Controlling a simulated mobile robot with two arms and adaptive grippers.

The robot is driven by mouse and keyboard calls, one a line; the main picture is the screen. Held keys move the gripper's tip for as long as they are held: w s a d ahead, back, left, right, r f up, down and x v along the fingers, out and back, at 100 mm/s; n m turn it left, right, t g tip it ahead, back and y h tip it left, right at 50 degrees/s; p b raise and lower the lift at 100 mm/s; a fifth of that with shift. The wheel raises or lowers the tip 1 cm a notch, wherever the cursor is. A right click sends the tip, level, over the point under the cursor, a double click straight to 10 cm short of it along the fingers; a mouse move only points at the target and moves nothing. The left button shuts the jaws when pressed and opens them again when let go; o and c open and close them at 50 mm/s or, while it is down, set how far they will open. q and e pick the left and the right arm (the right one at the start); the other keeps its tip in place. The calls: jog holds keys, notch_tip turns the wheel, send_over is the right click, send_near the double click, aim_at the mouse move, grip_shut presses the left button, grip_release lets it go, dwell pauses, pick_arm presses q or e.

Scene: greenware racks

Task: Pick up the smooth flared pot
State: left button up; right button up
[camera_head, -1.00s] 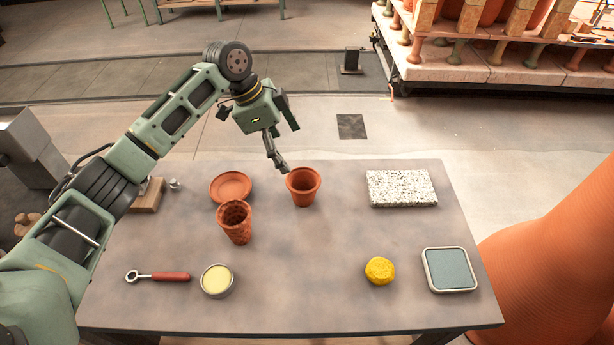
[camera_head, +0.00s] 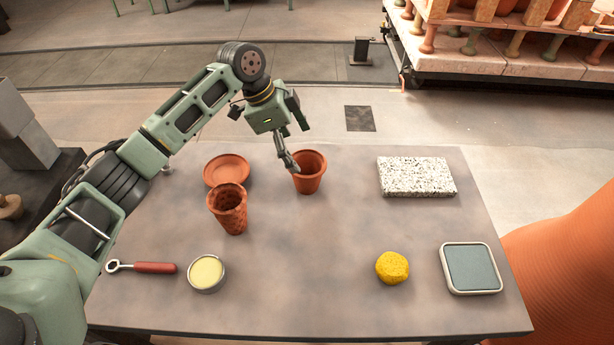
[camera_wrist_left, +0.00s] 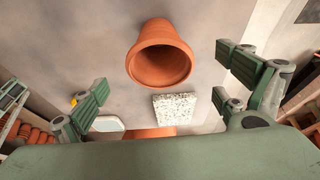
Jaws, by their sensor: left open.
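The smooth flared pot (camera_head: 309,176) is plain terracotta with a wide rim and stands upright at the back middle of the table. In the left wrist view the pot (camera_wrist_left: 160,60) shows ahead, between the two spread fingers. My left gripper (camera_head: 289,160) is open, with its fingertips close to the pot's left rim in the head view. I cannot tell whether they touch it. The open fingers also show in the left wrist view (camera_wrist_left: 162,82), with nothing held. A textured terracotta pot (camera_head: 229,212) stands to the front left. My right gripper is not in view.
A terracotta saucer (camera_head: 227,172) lies behind the textured pot. A speckled slab (camera_head: 416,177), a yellow sponge (camera_head: 392,268), a blue-grey tray (camera_head: 471,268), a tin (camera_head: 206,273) and a red-handled tool (camera_head: 153,268) are also on the table. The table's centre front is clear.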

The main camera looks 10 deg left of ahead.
aim_at(307, 164)
pick_arm(q)
jog(key=p+x, duration=0.1)
jog(key=x, duration=0.1)
jog(key=p+x, duration=0.1)
jog(key=x, duration=0.2)
jog(key=shift+w+d+f, duration=0.1)
jog(key=shift+d, duration=0.3)
jog(key=shift+d+f, duration=0.15)
jog(key=shift+f, duration=0.3)
jog(key=c, duration=1.6)
